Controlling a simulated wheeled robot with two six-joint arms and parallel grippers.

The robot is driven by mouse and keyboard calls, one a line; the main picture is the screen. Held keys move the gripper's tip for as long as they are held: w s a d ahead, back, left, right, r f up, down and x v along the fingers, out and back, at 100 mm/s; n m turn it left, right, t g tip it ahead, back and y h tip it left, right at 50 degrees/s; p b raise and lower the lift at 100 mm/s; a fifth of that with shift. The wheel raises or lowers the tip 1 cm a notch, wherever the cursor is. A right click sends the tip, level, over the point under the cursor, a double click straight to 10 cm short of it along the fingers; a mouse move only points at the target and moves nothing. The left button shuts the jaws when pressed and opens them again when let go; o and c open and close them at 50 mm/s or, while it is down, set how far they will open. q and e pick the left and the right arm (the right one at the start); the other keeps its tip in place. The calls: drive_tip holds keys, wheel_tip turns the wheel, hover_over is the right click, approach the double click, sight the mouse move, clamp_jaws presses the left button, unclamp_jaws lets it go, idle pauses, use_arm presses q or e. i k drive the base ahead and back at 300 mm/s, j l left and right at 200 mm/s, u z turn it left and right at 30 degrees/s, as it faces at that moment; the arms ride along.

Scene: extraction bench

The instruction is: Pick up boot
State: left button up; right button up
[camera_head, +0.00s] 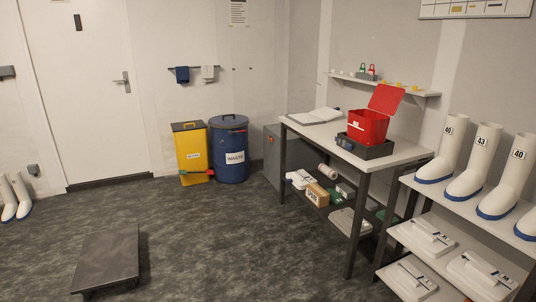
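Several white boots with blue soles stand upright on the top of the rack at the right. The nearest to the table is a boot (444,150) labelled 40, then a boot (475,165) labelled 43, then another boot (510,178) labelled 40. A further boot is cut off by the right edge. Another pair of white boots (14,197) stands on the floor at the far left, partly cut off by the edge. Neither of my grippers shows in the head view.
A rack (408,182) holds the boots, with flat white packs on lower shelves. A table (322,132) bears a red box (367,126). A yellow bin (190,153), a blue waste drum (229,142) and a low dark platform (107,259) stand around open floor.

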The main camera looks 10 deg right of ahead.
sight(441, 169)
drive_tip(key=i+l+z, duration=0.15)
drive_tip(key=i+z, duration=0.2)
drive_tip(key=i, duration=0.15)
drive_tip(key=i+z, duration=0.35)
drive_tip(key=i, duration=0.2)
drive_tip(key=i+j+z, duration=0.3)
drive_tip(key=i, duration=0.2)
drive_tip(key=i+j+z, duration=0.15)
drive_tip(key=i+z, duration=0.2)
drive_tip(key=i, duration=0.15)
